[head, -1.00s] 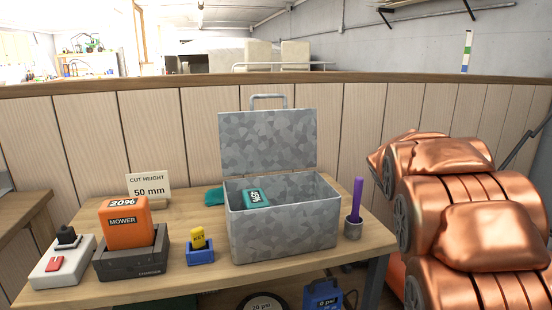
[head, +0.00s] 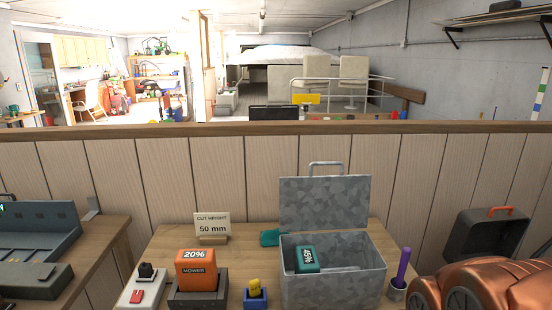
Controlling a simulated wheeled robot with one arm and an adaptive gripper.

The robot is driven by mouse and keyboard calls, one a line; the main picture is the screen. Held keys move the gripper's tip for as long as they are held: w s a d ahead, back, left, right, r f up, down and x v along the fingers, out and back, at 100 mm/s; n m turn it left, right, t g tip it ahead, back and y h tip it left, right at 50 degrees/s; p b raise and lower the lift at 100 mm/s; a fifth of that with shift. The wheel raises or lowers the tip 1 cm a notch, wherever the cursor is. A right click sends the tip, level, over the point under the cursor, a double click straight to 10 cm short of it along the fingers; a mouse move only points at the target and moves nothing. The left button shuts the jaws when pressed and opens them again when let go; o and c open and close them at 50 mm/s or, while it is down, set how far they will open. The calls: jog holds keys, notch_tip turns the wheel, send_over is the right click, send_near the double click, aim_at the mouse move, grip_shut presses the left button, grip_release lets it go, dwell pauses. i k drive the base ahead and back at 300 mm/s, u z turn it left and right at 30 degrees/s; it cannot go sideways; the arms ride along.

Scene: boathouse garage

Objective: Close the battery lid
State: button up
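A grey mottled metal box (head: 334,279) stands on the wooden workbench. Its lid (head: 325,203) is open and stands upright at the back, with a handle (head: 326,165) on its top edge. A teal battery (head: 306,259) with an upside-down percentage label lies inside, against the left part of the box. Nothing visible stands between the lid and the box opening. My gripper is not in view; nothing is seen touching the lid.
An orange mower battery (head: 197,271) in a dark dock, a blue holder (head: 255,298) with a yellow key and a switch block (head: 141,288) stand left of the box. A cup with a purple stick (head: 401,270) is close on its right. Copper-coloured rounded parts fill the lower right.

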aim_at(495, 231)
jog(key=z, duration=2.25)
jog(key=i, duration=0.75)
jog(key=u, duration=2.05)
